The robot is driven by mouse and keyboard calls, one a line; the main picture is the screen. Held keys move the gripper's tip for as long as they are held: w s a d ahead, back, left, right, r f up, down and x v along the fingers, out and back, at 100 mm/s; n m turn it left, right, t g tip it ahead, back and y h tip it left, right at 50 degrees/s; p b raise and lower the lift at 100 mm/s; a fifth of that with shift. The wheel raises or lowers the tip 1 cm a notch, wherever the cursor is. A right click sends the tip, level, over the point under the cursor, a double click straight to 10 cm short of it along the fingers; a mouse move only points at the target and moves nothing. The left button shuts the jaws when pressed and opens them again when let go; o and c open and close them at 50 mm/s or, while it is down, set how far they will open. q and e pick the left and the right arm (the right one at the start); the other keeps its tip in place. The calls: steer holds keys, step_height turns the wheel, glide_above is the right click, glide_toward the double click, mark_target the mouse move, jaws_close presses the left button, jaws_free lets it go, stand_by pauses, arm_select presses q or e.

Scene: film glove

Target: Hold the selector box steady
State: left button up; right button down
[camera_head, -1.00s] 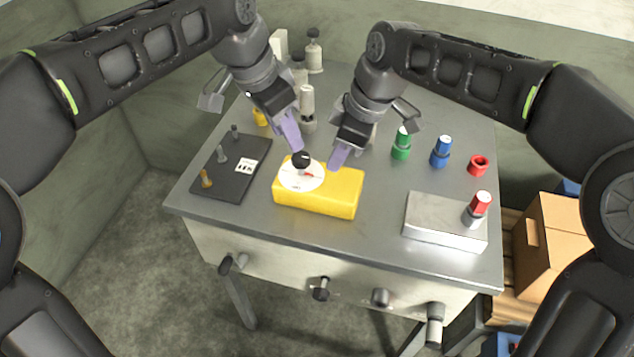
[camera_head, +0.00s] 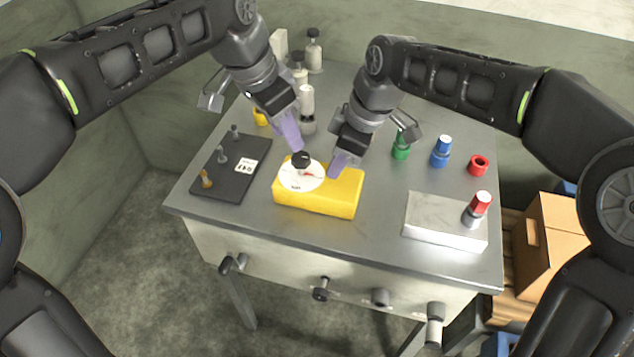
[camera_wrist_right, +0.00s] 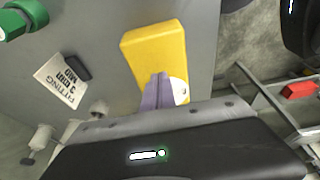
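The selector box is the yellow block (camera_head: 325,200) on the grey table, with a white dial (camera_head: 294,183) and a black knob (camera_head: 301,159) on its left part. The yellow block also shows in the right wrist view (camera_wrist_right: 155,50). My left gripper (camera_head: 297,146) has its purple fingertips at the knob; whether they grip it is unclear. My right gripper (camera_head: 335,172) has its fingertips at the box's top, right of the dial. In the right wrist view its two purple fingers (camera_wrist_right: 157,90) lie close together, shut with nothing seen between them, and partly hide the dial.
A dark plate with pegs (camera_head: 225,180) lies left of the box. Green (camera_head: 401,146) and blue (camera_head: 441,150) capped pieces and a red ring (camera_head: 479,165) stand at the right. A silver block (camera_head: 440,222) holds a red-capped piece. Bottles (camera_head: 314,52) stand behind.

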steer(key=shift+f, duration=0.2)
stand_by(0.3)
steer(key=shift+f, duration=0.65)
steer(key=shift+s+f, duration=0.2)
steer(key=shift+f, duration=0.1)
stand_by(1.2)
